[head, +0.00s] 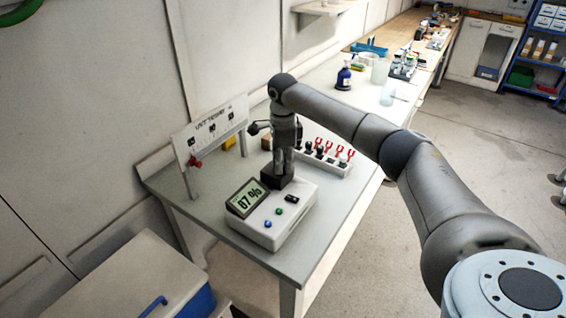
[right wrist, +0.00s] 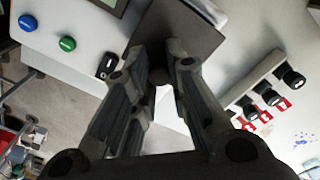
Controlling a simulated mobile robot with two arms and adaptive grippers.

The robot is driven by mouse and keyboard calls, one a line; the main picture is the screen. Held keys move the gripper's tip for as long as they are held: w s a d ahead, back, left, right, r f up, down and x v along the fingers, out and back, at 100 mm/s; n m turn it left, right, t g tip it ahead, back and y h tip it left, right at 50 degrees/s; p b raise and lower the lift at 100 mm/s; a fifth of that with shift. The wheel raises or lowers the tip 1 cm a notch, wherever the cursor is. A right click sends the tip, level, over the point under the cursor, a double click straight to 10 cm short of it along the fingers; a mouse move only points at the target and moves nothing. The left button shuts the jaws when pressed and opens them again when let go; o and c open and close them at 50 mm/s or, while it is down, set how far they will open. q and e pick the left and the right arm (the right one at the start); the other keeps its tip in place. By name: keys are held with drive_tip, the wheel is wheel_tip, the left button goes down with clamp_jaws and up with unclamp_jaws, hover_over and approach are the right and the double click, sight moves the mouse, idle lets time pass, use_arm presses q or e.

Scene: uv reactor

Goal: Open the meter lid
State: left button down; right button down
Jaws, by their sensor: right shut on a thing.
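The meter (head: 270,222) is a white box on the grey bench, with a screen (head: 246,198) reading 87 %, a blue and a green button and a small black switch. My right gripper (head: 284,168) points down over the lid. In the right wrist view its fingers (right wrist: 160,78) are closed around a small dark knob on the lid. I cannot tell whether the lid is raised. My left gripper is out of view.
A strip of black and red connectors (head: 322,155) stands behind the meter. An upright tester panel (head: 210,130) is at the left. A blue bottle (head: 344,77) and glassware stand farther back. The bench front right of the meter is clear.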

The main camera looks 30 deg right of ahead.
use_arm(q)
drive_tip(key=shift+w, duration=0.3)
use_arm(e)
drive_tip(key=shift+w+r, duration=0.15)
drive_tip(key=shift+r, duration=0.05)
drive_tip(key=shift+w+r, duration=0.1)
